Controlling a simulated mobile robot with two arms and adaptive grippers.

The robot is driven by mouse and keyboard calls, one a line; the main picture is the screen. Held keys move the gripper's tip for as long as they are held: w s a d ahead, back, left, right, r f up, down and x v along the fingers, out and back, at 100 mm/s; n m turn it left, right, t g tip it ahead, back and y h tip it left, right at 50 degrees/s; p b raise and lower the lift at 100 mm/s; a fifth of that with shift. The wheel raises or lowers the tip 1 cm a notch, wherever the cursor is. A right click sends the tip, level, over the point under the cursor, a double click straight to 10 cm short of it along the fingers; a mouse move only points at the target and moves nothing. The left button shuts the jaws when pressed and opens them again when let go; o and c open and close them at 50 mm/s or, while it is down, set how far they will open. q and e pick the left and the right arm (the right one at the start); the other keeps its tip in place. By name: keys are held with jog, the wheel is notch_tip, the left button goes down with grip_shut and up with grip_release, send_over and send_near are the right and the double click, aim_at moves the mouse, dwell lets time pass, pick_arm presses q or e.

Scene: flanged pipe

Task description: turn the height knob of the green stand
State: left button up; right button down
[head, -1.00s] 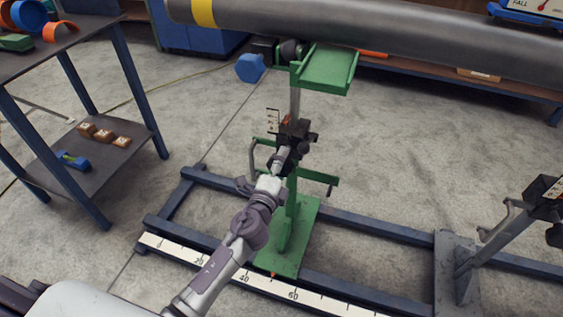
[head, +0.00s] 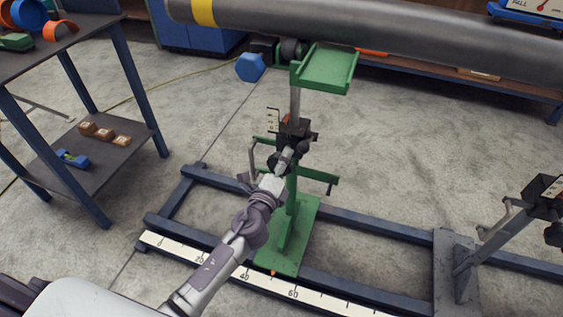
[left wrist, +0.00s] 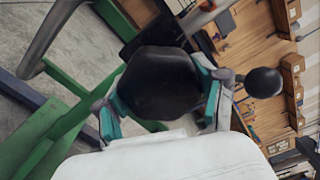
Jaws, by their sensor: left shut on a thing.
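The green stand (head: 294,235) stands upright on the floor rails, with a green top bracket (head: 326,68) just below the pipe. Its black height knob (head: 302,147) sits at the dark block partway up the post. My left gripper (head: 284,160) is at the knob, its fingers small and partly hidden in the head view. In the left wrist view, a large dark rounded part of the knob (left wrist: 160,82) lies between the two teal-padded fingers of my left gripper (left wrist: 163,105), which is shut on it. A smaller black ball (left wrist: 264,82) shows to its right. My right gripper is not in view.
A large grey pipe (head: 400,36) with a yellow band crosses above. Blue floor rails with a ruler strip (head: 250,278) run below. A second stand (head: 488,240) is at the right. A shelf cart (head: 85,160) with small blocks stands at the left. Grey floor is open behind.

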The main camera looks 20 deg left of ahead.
pick_arm(q)
jog(key=o, duration=1.2)
jog(key=shift+c, duration=0.2)
jog(key=shift+s, duration=0.1)
jog(key=s, duration=1.2)
jog(key=shift+a, duration=0.15)
jog(key=shift+w, duration=0.1)
